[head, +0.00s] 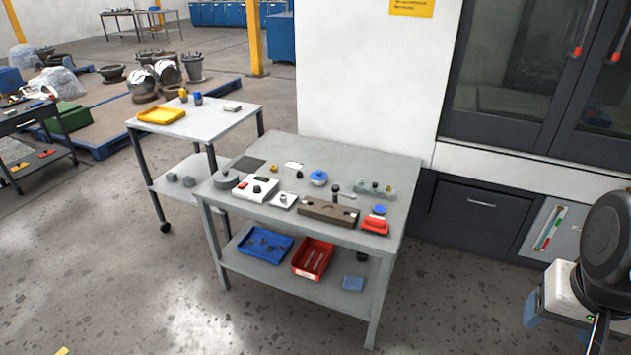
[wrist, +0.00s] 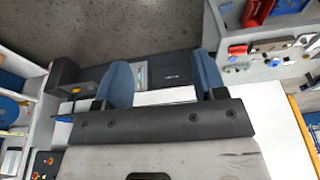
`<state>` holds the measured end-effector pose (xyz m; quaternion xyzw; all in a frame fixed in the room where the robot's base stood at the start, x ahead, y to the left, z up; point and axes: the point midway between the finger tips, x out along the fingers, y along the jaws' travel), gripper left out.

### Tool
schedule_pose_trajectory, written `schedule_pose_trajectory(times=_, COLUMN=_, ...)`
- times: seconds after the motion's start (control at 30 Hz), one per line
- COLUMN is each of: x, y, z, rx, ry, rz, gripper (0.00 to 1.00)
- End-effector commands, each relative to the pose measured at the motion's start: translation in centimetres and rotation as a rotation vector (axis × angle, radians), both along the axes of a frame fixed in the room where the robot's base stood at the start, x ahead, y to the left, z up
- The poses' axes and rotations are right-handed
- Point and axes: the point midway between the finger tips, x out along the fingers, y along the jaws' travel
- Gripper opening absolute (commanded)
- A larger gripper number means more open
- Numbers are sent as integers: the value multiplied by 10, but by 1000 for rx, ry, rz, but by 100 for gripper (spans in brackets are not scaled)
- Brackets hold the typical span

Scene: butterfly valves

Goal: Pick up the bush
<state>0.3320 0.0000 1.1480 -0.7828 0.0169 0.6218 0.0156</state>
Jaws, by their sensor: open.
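The bush is not clearly identifiable; several small parts lie on the grey worktable (head: 262,145) in the head view. A small brass-coloured piece (head: 273,168) lies near its back left, and a dark upright piece (head: 336,189) stands near its middle. I cannot tell whether either is the bush. My gripper (wrist: 163,80) is open in the wrist view, its two blue fingers wide apart with nothing held between them. It is away from the worktable parts. My arm shows at the right edge of the head view.
A brown block (head: 328,212), a red-and-blue part (head: 376,221) and a white box (head: 258,187) crowd the tabletop. A blue tray (head: 262,245) and red bin (head: 312,259) are on the lower shelf. A cart with a yellow tray (head: 161,115) stands behind left. Floor in front is clear.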

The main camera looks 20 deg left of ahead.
Motion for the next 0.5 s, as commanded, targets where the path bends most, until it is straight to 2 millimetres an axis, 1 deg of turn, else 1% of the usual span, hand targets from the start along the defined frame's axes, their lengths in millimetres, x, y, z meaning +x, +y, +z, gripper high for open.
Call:
schedule_pose_trajectory(times=0.17, x=30, y=8, z=13, rx=15, ry=9, rz=-40, gripper=64)
schedule_pose_trajectory(times=0.5, x=103, y=34, z=40, rx=48, ry=27, rz=-144, gripper=64)
